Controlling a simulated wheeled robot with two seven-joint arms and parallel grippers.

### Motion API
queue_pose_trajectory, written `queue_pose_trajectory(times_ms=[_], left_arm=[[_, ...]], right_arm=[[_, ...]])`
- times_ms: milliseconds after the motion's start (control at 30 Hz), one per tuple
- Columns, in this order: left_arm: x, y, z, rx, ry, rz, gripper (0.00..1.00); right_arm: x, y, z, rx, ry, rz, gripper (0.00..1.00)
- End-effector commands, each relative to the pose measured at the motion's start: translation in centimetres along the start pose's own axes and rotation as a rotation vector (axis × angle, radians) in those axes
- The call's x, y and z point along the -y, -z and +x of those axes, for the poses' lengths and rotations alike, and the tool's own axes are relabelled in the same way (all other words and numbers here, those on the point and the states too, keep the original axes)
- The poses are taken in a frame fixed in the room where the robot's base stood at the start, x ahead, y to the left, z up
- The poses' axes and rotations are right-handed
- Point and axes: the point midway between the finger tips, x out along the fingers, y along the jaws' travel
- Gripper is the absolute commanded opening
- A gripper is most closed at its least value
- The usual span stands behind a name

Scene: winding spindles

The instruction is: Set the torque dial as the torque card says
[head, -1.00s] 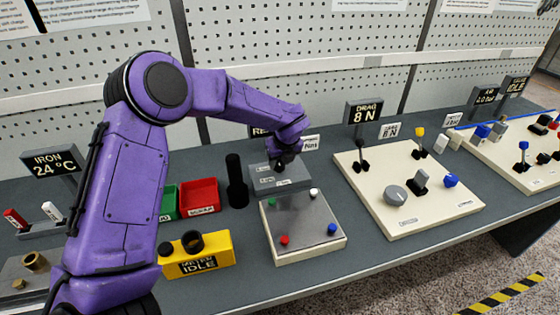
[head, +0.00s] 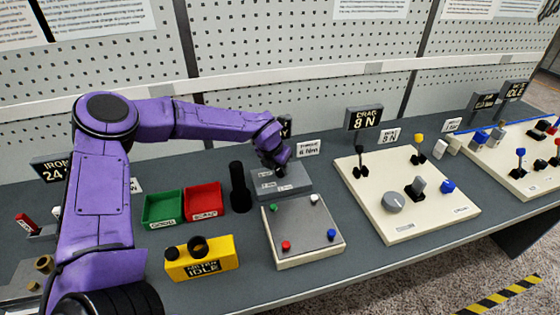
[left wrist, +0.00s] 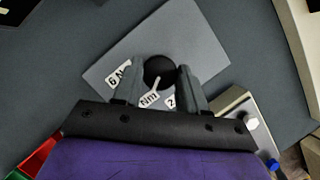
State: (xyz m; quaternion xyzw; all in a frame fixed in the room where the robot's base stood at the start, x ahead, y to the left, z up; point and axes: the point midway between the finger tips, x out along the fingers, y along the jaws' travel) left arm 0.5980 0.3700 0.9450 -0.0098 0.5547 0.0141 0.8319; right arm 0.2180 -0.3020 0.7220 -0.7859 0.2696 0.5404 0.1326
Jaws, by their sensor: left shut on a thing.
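The torque dial is a round black knob (left wrist: 158,70) on a grey box (head: 292,187). In the left wrist view its white pointer aims down at a label ending in "Nm", partly covered. A "6 N" label shows to its left and a "2" to its right. My left gripper (head: 281,168) is over the box in the head view. Its fingers (left wrist: 159,74) stand on both sides of the knob and are shut on it. The white torque card (head: 308,148) behind the box seems to read 6 Nm. My right gripper is not in view.
A plate with coloured pegs (head: 302,232) lies in front of the box. A black post (head: 239,188) and red (head: 203,201) and green (head: 163,209) bins stand to the left. A cream panel (head: 440,222) with a grey knob and levers is to the right.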

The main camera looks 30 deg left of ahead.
Motion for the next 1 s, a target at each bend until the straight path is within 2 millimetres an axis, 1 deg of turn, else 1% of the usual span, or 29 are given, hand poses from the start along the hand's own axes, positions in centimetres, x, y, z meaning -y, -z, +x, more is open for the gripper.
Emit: queue_pose_trajectory(times_ms=[33, 100, 367, 567, 800, 1000], left_arm=[[-0.1, 0.0, -0.2, -0.005, 0.018, 0.033, 0.11], [-0.1, 0.0, -0.2, -0.005, 0.042, 0.095, 0.11], [-0.3, 0.1, 0.1, -0.004, 0.137, 0.321, 0.11], [-0.4, 0.1, 0.3, -0.004, 0.209, 0.495, 0.11], [-0.5, 0.1, 0.5, -0.003, 0.291, 0.692, 0.11], [-0.5, 0.0, 0.5, -0.004, 0.345, 0.825, 0.11]], right_arm=[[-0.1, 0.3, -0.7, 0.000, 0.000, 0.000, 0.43], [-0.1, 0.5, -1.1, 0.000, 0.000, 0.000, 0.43], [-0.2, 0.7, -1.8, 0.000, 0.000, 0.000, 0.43], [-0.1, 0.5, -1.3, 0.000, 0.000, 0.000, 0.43], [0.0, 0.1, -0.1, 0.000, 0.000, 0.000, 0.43], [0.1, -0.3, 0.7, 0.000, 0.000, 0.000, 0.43]])
